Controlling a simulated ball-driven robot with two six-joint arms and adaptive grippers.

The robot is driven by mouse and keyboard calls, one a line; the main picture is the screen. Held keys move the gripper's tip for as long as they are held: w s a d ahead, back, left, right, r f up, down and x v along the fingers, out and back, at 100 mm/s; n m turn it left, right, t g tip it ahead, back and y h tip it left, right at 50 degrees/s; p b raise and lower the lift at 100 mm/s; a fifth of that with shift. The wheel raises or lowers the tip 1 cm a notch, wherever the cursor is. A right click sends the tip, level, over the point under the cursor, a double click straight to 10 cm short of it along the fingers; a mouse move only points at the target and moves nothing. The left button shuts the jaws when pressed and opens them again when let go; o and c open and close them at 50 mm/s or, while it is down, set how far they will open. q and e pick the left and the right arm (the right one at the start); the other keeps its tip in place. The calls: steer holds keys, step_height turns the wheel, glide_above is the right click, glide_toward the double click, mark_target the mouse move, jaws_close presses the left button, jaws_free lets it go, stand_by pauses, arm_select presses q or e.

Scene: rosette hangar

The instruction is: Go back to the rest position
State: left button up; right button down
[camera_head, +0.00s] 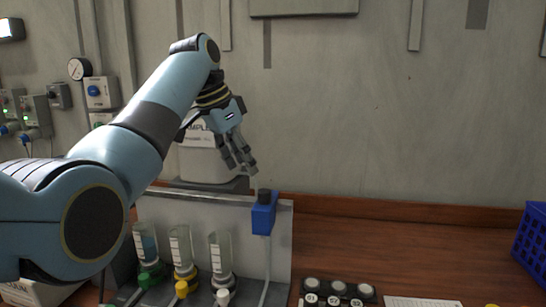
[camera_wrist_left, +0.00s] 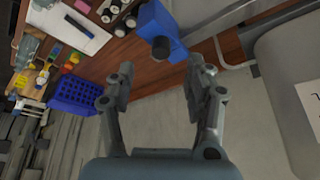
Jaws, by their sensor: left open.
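My left gripper (camera_head: 241,165) comes in from the left on its blue arm and hangs above the back of the workbench, pointing down and to the right. It is open and empty. In the left wrist view the two fingers of this gripper (camera_wrist_left: 157,75) are spread apart with nothing between them. A blue box with a black knob (camera_head: 264,214) stands just below and right of the fingertips, apart from them. The same blue box (camera_wrist_left: 155,22) shows beyond the fingers in the left wrist view. My right gripper is not in view.
A grey panel (camera_head: 190,210) holds several upright tubes with coloured caps. A whitish container (camera_head: 205,160) stands behind the arm. A black rack (camera_head: 338,292) of round-topped pieces is at the front, and a blue crate (camera_head: 533,240) at the right. The bench (camera_head: 400,240) between is clear.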

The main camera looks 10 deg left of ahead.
arm_select(q)
steer(key=s+a+f+n+y, duration=0.15)
steer(key=s+a+f, duration=0.25)
steer(key=s+f, duration=0.45)
steer(key=s+a+f+n, duration=0.3)
steer(key=s+a+f, duration=0.1)
steer(key=s+f, duration=0.4)
steer(key=s+a+f+n+y, duration=0.1)
steer(key=s+a+n, duration=0.15)
steer(key=s, duration=1.05)
steer(key=s+a+f+n+y, duration=0.1)
steer(key=s+a+y, duration=0.15)
steer(key=s, duration=0.95)
steer(key=s+a+f+b, duration=0.2)
steer(key=f+b, duration=0.3)
steer(key=f, duration=1.4)
steer(key=s+a+f+b, duration=0.1)
steer(key=f+b, duration=0.5)
steer(key=f, duration=1.4)
steer(key=s+a+f+g+h+b, duration=0.1)
steer(key=s+f+b, duration=0.6)
steer(key=s+f, duration=1.1)
step_height(320, 180, down, 4)
steer(key=shift+r+n+g, duration=0.1)
steer(key=shift+n+g, duration=0.3)
steer(key=shift+g, duration=0.1)
